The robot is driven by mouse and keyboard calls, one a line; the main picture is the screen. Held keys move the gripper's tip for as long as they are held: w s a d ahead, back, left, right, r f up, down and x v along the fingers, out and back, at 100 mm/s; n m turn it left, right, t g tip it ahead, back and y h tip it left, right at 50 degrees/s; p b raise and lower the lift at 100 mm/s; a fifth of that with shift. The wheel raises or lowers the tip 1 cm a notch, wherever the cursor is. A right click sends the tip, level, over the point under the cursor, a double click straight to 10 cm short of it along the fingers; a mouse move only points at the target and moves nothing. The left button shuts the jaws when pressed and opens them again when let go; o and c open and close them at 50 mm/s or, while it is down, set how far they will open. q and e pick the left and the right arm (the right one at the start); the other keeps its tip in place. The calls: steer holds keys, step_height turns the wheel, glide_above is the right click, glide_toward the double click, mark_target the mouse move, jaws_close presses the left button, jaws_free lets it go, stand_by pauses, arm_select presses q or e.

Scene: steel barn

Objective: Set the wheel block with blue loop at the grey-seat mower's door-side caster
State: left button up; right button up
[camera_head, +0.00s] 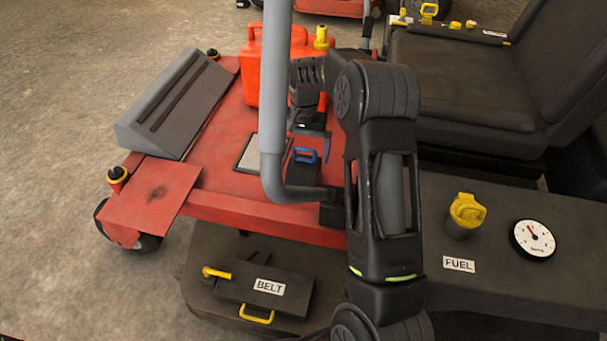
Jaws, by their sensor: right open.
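The wheel block with blue loop (301,172) is a small dark block on the mower's red deck (222,178), partly behind the grey bent bar. Its blue loop faces up. My right gripper (309,132) is just above and behind the block, pointing down and open; I cannot tell whether it touches the loop. A front caster (146,242) shows at the deck's near left corner, on the concrete floor. The far caster is hidden by the deck. The dark grey seat (465,85) is at upper right. Which side the door is on does not show. My left gripper is not in view.
A grey bent bar (273,110) rises in front of my right gripper. An orange-red fuel can (270,75) stands on the deck behind it. A grey chute (173,105) lies at the deck's left. A BELT cover (262,290) is below. Floor at left is clear.

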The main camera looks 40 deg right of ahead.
mark_target(303, 165)
steer(key=shift+f, duration=1)
steer(key=shift+f, duration=0.15)
step_height(303, 165, down, 5)
steer(key=shift+b, duration=1.1)
steer(key=shift+c, duration=0.2)
steer(key=shift+w, duration=0.1)
steer(key=c, duration=1.8)
